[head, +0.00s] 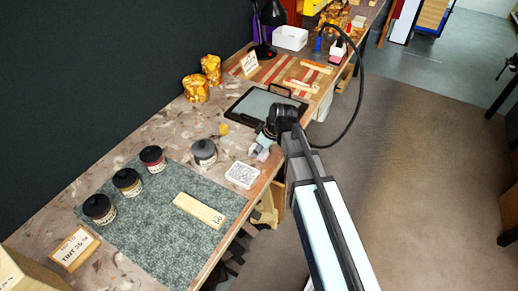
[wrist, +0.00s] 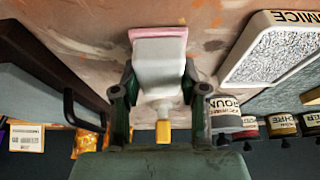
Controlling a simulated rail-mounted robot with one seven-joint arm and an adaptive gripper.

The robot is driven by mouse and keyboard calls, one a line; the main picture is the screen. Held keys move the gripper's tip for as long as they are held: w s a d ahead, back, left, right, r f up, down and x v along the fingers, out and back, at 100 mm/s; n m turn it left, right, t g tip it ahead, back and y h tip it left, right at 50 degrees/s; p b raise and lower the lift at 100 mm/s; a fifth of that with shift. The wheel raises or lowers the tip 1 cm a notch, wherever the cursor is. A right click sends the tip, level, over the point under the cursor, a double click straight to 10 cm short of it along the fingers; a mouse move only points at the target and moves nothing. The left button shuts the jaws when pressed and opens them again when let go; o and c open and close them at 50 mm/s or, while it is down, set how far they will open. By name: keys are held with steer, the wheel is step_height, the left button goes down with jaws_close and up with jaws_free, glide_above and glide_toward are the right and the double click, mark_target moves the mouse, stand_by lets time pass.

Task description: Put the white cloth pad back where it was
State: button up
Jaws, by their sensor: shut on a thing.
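My gripper (wrist: 160,92) is shut on a white pad (wrist: 158,62) with a pink band along one edge. I take this to be the white cloth pad. One finger lies on each side of it. In the head view my gripper (head: 262,143) is low over the front part of the bench, and a small pale part of the pad (head: 263,155) shows below it. The gap between the pad and the bench top is hard to judge. The speckled PUMICE tray (wrist: 275,48) is beside it, also seen in the head view (head: 242,174).
A yellow-capped item (wrist: 163,131) stands beyond the gripper, apparently the yellow spot (head: 223,128) on the bench. A dark-framed tray (head: 238,111) is close by. Several dark-lidded jars (head: 152,160) and a pale block (head: 199,210) are on or near the grey mat (head: 150,245).

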steer(key=o, duration=0.6)
steer(key=shift+f, duration=0.15)
steer(key=o, duration=0.4)
steer(key=b+v, duration=0.1)
steer(key=v, duration=1.1)
steer(key=shift+r, duration=0.2)
